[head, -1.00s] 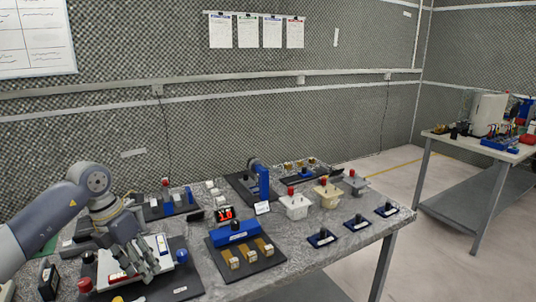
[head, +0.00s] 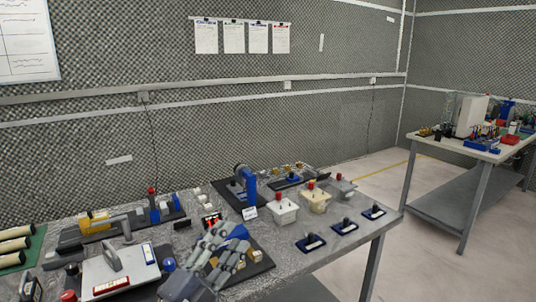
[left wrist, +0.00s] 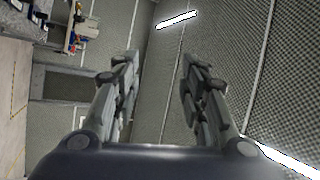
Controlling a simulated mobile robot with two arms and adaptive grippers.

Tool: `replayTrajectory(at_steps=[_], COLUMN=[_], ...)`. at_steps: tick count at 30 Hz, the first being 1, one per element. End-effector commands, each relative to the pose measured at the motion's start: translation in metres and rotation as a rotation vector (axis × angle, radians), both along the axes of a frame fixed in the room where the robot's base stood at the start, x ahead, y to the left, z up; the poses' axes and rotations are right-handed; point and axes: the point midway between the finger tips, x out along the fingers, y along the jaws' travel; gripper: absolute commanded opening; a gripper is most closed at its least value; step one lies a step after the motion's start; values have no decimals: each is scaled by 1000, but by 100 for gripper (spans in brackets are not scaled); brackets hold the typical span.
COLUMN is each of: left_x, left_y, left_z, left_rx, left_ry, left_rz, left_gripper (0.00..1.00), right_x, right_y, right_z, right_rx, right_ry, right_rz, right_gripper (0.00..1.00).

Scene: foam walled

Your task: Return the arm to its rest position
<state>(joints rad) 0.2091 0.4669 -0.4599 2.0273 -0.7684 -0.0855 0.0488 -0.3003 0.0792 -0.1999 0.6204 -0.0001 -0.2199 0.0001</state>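My left gripper (head: 218,258) shows at the bottom middle of the head view, in front of the blue fixture on the dark base plate. In the left wrist view its two fingers (left wrist: 158,80) stand wide apart with nothing between them, so it is open and empty. That view looks past the fingers to the foam walls. The left forearm is mostly out of the head view. My right gripper is in neither view.
A second table (head: 470,150) stands at the far right. Floor between them is clear.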

Motion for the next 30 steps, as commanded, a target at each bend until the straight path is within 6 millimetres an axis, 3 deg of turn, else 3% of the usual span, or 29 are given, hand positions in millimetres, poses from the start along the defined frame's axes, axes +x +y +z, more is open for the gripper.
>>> replayTrajectory(at_steps=[4, 7, 11, 13, 18, 21, 29, 30], left_x=[-2, -15, -50, -78, -158, -203, -310, -302], left_y=[49, 79, 110, 121, 132, 131, 120, 120], left_z=[-49, -95, -162, -199, -268, -293, -325, -337], left_rx=[-226, -350, -480, -537, -625, -649, -666, -661], left_ry=[268, 466, 742, 899, 1249, 1416, 1782, 1775], left_rz=[195, 322, 480, 560, 714, 777, 888, 887], left_gripper=[39, 39, 39, 39, 39, 39, 39, 39], right_x=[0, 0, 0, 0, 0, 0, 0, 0], right_y=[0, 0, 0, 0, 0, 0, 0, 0], right_z=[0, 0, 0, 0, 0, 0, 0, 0], right_rx=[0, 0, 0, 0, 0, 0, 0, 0], right_ry=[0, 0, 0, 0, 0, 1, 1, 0], right_rz=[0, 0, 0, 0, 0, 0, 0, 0], right_gripper=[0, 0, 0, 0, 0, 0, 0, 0])
